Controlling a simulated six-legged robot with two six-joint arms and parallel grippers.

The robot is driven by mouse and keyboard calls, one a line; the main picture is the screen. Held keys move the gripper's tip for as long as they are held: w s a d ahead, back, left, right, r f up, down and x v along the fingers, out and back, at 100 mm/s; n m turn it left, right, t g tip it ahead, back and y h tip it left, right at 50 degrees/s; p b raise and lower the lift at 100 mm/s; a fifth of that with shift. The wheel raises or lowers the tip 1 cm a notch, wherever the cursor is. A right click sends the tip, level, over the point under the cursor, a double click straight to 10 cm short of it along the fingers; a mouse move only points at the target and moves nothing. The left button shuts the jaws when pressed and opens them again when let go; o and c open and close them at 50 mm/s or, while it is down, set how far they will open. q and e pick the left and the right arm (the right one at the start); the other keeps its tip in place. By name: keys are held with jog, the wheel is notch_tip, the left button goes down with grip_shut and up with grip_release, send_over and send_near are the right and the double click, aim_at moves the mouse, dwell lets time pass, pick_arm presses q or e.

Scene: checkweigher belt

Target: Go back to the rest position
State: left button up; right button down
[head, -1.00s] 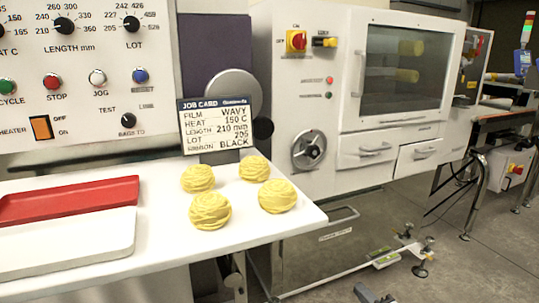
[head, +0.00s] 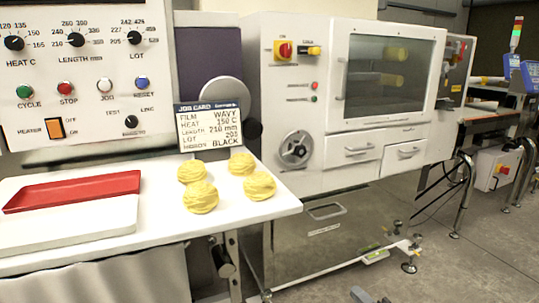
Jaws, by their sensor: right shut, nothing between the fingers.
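My right gripper (head: 371,295) shows only as a small dark piece at the bottom edge of the head view, low over the floor and to the right of the table. It is shut with nothing in it and touches none of the objects. Most of it is cut off by the frame edge. My left gripper is not in view.
A white table (head: 262,212) at left holds several yellow pasta nests (head: 200,197), a red tray (head: 75,190), a white slab (head: 70,228) and a job card (head: 208,127). A white machine (head: 330,185) stands behind. Grey floor (head: 460,275) is open at right.

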jog(key=s+a+r+g+p, duration=0.4)
jog(key=s+a+r+p, duration=0.4)
jog(key=p, duration=1)
jog(key=s+a+f+n+g+h+p, duration=0.1)
jog(key=s+n+g, duration=0.4)
jog(key=s, duration=0.8)
jog(key=s+a+f+n+g+h+p, duration=0.2)
jog(key=s+f+n+g+p, duration=0.2)
jog(key=s, duration=0.9)
jog(key=n+g+p, duration=0.2)
jog(key=g, duration=0.1)
jog(key=shift+s+a, duration=0.2)
jog(key=shift+a, duration=0.15)
